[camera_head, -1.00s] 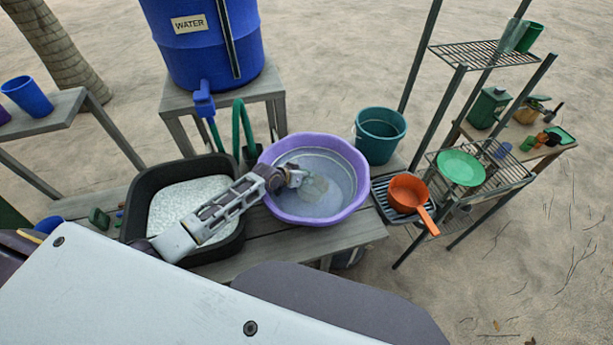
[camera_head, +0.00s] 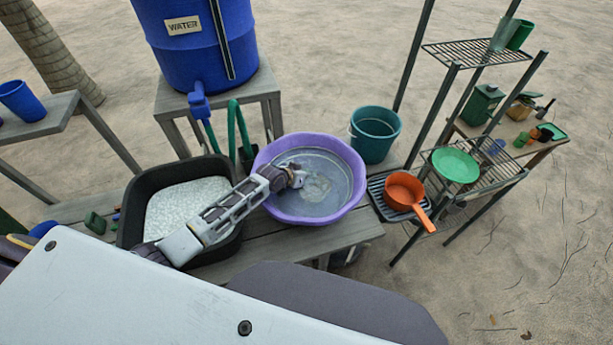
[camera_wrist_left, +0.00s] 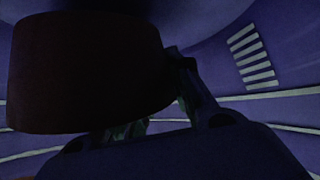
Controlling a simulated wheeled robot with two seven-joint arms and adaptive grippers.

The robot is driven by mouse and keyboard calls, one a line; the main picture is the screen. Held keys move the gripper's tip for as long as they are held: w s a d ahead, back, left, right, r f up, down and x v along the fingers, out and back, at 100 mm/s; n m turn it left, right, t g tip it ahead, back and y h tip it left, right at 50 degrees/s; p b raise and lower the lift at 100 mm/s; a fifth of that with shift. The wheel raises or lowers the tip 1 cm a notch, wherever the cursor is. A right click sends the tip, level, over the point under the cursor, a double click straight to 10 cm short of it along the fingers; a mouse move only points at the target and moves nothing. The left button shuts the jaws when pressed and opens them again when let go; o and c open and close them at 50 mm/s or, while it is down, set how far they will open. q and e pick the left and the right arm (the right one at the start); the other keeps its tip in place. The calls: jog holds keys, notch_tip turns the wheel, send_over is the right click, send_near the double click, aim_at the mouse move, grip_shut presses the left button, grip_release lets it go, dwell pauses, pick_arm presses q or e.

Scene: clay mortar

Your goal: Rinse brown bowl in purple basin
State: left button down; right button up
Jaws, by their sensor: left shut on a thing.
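The purple basin (camera_head: 359,160) stands on the wooden bench and holds greyish water. My left arm reaches over the black tub, and its gripper (camera_head: 299,177) is inside the basin, at the water. In the left wrist view, the gripper (camera_wrist_left: 150,115) is shut on a dark reddish-brown bowl (camera_wrist_left: 85,70), seen in deep shade with the purple basin wall (camera_wrist_left: 285,70) around it. In the head view the bowl cannot be made out clearly; a pale, cloudy patch shows beside the fingertips. My right gripper is not in view.
A black tub (camera_head: 130,215) with pale contents stands left of the basin. A teal bucket (camera_head: 375,133) stands behind right. An orange pan (camera_head: 403,190) sits on a rack at the right, near a green plate (camera_head: 455,165). A blue water barrel (camera_head: 190,50) stands behind.

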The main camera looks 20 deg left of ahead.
pick_arm(q)
jog(key=shift+a, duration=0.15)
jog(key=shift+s+a, duration=0.25)
jog(key=shift+a, duration=0.85)
jog(key=shift+d+p, duration=0.15)
jog(key=shift+p, duration=0.15)
jog(key=shift+w+d, duration=0.1)
jog(key=shift+d, duration=0.3)
jog(key=shift+r, duration=0.1)
jog(key=shift+r+p, duration=2.95)
notch_tip(320, 180, up, 14)
